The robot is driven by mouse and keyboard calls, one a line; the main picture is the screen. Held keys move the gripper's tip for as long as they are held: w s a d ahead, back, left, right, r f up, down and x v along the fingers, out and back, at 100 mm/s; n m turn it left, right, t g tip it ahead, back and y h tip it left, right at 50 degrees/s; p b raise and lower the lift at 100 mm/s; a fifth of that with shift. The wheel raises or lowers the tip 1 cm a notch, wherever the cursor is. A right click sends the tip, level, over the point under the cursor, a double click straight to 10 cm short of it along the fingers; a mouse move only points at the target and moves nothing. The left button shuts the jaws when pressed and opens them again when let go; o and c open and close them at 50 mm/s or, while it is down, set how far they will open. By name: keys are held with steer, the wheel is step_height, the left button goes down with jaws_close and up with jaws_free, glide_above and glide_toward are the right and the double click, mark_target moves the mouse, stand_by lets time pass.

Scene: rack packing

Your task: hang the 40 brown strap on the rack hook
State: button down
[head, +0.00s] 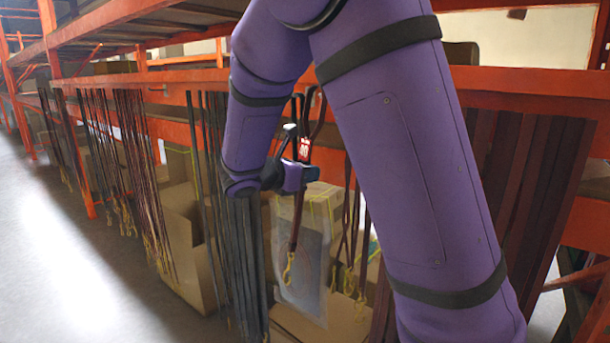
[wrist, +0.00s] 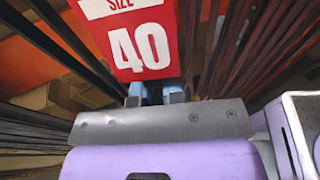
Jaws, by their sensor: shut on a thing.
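My gripper (head: 300,172) is shut on a brown strap (head: 295,225), in front of the orange rack beam. The strap hangs down from the jaws and ends in a brass clip, and its upper part rises above the jaws close to the beam. A red tag (head: 304,148) is at the strap just above the jaws. The rack hook for this strap cannot be made out; whether the strap touches one cannot be told.
The orange rack beam (head: 180,77) runs across the view. Dark straps (head: 228,240) hang left of my gripper, with thinner brown straps (head: 145,180) farther left. Wide brown straps (head: 515,190) hang at right. Cardboard boxes (head: 185,235) stand below. The grey floor (head: 60,270) at left is clear.

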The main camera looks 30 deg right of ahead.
steer(key=shift+w+d+f, duration=0.25)
steer(key=shift+d+f, duration=0.05)
steer(key=shift+d, duration=0.4)
steer(key=shift+w+d+f, duration=0.2)
steer(key=shift+d+f, duration=0.1)
steer(key=shift+d, duration=0.35)
steer(key=shift+w+d+f, duration=0.25)
steer(key=shift+d+f, duration=0.05)
steer(key=shift+d, duration=0.4)
steer(key=c, duration=1.1)
jaws_free()
steer(key=shift+c, duration=0.2)
steer(key=w+v, duration=0.1)
steer(key=v, duration=0.9)
steer(key=shift+s+a, duration=0.4)
steer(key=shift+s, duration=0.05)
